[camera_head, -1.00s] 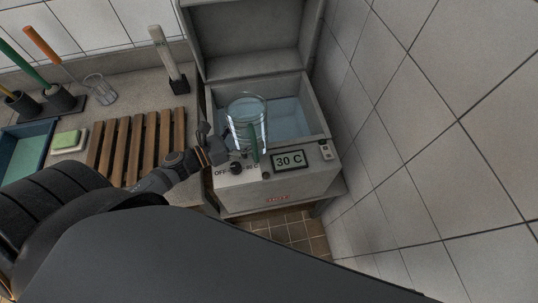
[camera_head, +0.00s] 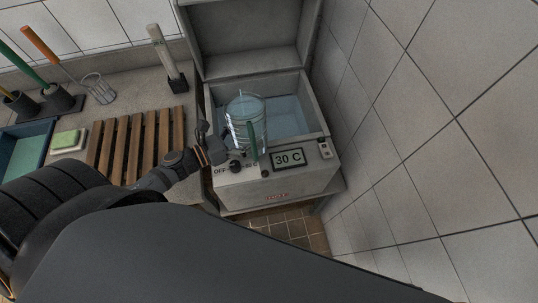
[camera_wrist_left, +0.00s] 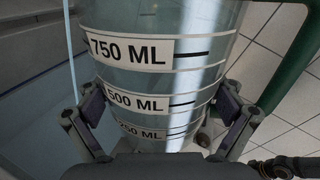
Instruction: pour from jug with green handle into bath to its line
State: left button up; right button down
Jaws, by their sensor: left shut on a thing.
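The clear jug (camera_head: 246,118) with a green handle (camera_head: 252,141) is above the front left part of the bath (camera_head: 212,103). It looks close to upright. My left gripper (camera_wrist_left: 160,103) is shut around the jug's body, one finger on each side. In the left wrist view the jug (camera_wrist_left: 155,75) shows 750 ML, 500 ML and 250 ML marks, and the green handle (camera_wrist_left: 296,55) is at the right. I cannot tell the water level in the jug. Bluish water (camera_head: 291,117) shows inside the bath; its line cannot be made out. My right gripper is not in view.
The bath's lid (camera_head: 250,40) stands open behind. Its front has a knob (camera_head: 236,168) and a 30 C display (camera_head: 289,158). A tiled wall (camera_head: 440,130) is close on the right. A wooden rack (camera_head: 137,145), soap (camera_head: 66,139) and a beaker (camera_head: 99,89) are left.

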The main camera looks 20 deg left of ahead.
pick_arm(q)
jog(key=shift+s+d+r, duration=0.1)
jog(key=shift+d+r, duration=0.05)
jog(key=shift+r, duration=0.1)
jog(key=shift+s+d+n+p, duration=0.1)
jog(key=shift+n+p, duration=0.2)
jog(key=shift+n, duration=0.1)
jog(key=shift+s+d+r+n+g, duration=0.1)
jog(key=shift+s+d+n+g, duration=0.1)
jog(key=shift+s+n+g, duration=0.3)
dwell(0.8)
jog(key=shift+s+d+r+n+g+p, duration=0.1)
jog(key=shift+d+n+g+p, duration=0.1)
jog(key=shift+n+p, duration=0.35)
jog(key=shift+s+d+n+g+p, duration=0.1)
jog(key=shift+n+g+p, duration=0.1)
jog(key=shift+n+p, duration=0.35)
dwell(1.0)
jog(key=shift+n, duration=0.4)
dwell(0.4)
jog(key=shift+s+n+g+p, duration=0.1)
jog(key=shift+n+g+p, duration=0.4)
jog(key=shift+n, duration=0.2)
dwell(0.5)
jog(key=shift+f+n+h, duration=0.25)
jog(key=shift+n+h, duration=0.05)
jog(key=shift+n, duration=0.2)
dwell(0.8)
jog(key=shift+a+f, duration=0.1)
